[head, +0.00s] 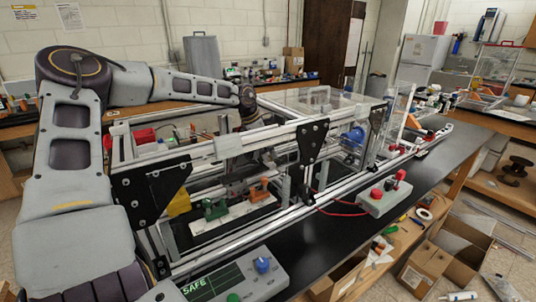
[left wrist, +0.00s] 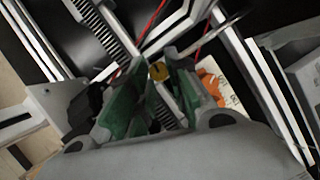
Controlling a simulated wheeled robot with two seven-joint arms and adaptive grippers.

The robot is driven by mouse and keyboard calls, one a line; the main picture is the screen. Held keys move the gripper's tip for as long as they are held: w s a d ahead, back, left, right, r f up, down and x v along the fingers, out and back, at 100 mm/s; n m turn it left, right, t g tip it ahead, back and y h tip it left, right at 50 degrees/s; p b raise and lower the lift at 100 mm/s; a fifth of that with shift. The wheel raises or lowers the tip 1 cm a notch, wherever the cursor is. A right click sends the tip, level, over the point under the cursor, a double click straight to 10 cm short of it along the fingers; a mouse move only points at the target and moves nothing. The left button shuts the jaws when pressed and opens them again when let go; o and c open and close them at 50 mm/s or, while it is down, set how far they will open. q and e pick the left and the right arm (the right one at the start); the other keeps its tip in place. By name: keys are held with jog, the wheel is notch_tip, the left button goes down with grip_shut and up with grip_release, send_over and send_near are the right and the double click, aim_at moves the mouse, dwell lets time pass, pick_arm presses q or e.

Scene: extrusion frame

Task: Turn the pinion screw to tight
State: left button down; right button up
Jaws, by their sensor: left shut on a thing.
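The pinion screw (left wrist: 157,72) shows as a small round brass-coloured head in the left wrist view. My left gripper (left wrist: 155,66) has its green-padded fingers on both sides of it and is shut on it. A toothed rack (left wrist: 95,22) runs past at the upper left, and a toothed strip also shows between the fingers. In the head view my left arm reaches over the extrusion frame (head: 285,133) and down into it; the fingertips and the screw are hard to make out there. I cannot read how tight the screw is. My right gripper is not in view.
A panel marked SAFE (head: 222,283) and a box with red buttons (head: 382,195) sit in front. Black bench top lies clear between them.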

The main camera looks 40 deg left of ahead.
pick_arm(q)
jog(key=shift+a+m, duration=0.1)
jog(key=shift+m, duration=0.6)
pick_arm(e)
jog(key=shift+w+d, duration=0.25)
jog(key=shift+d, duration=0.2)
pick_arm(q)
jog(key=c, duration=1.3)
grip_release()
jog(key=shift+c, duration=0.2)
jog(key=v, duration=1.2)
jog(key=shift+w+a, duration=0.15)
jog(key=shift+w, duration=0.1)
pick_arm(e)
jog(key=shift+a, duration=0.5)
